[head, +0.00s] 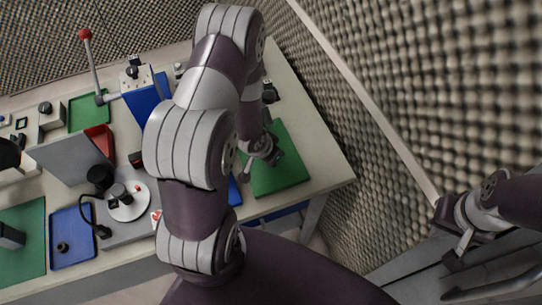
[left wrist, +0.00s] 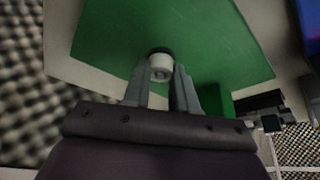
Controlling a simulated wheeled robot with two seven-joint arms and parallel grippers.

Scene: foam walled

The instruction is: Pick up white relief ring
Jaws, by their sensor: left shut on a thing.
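The white relief ring (left wrist: 160,66) is a small white cylinder with a dark band at its top edge. In the left wrist view it sits between the fingertips of my left gripper (left wrist: 161,75), which is shut on it. Behind it is a green mat (left wrist: 200,35). In the head view my left gripper (head: 262,158) is over the green mat (head: 283,172) at the table's right end; the ring cannot be made out there. My right gripper (head: 462,240) is off to the right, away from the table; its finger gap is unclear.
The table carries a blue tray (head: 72,238), a red bin (head: 100,142), a red-knobbed lever (head: 86,36) and a round white plate (head: 128,203). My left arm hides the table's middle. A foam wall (head: 380,120) stands close on the right.

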